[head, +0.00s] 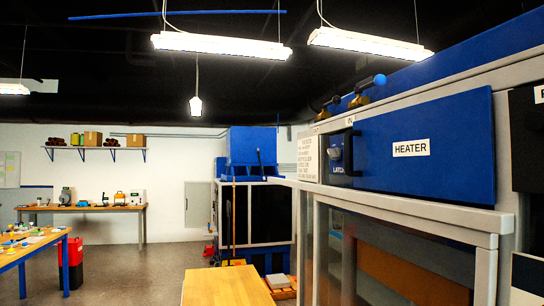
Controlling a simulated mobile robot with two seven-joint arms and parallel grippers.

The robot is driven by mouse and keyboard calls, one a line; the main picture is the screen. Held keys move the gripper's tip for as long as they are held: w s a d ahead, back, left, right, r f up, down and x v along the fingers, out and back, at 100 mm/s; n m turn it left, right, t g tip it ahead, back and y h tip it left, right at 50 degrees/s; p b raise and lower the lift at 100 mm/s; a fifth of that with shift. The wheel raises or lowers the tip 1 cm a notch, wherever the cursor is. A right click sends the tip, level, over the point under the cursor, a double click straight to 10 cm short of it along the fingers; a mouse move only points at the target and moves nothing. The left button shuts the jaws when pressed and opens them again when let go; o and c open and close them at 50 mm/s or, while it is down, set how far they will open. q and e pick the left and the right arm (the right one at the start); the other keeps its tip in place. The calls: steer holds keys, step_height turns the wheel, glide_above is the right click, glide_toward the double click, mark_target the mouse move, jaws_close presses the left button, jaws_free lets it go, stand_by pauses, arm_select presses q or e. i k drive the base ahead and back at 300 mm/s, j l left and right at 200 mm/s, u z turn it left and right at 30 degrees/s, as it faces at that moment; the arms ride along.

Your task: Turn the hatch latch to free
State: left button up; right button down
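The blue hatch panel (440,155) with a white HEATER label is at the right, set in the light grey frame of a large machine. The latch (337,153) is a small grey and dark piece at the left end of this panel, beside a partly visible LATCH label. It is small and seen from the side, so I cannot tell which way it is turned. The panel looks shut. Neither of my grippers is in view.
Two valves with brass bodies, one with a blue handle (373,81), stand above the panel. A wooden table (225,285) is at the bottom centre. A blue-topped machine (252,148) stands behind. Grey floor is open at the left, beside a cluttered bench (30,252).

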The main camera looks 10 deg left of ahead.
mark_target(334, 154)
steer(key=j, duration=0.35)
steer(key=i+j, duration=0.15)
steer(key=j, duration=0.15)
steer(key=i+j, duration=0.15)
steer(key=j, duration=0.2)
steer(key=i+j, duration=0.15)
steer(key=j, duration=0.2)
steer(key=i+j+u, duration=0.1)
steer(key=j, duration=0.25)
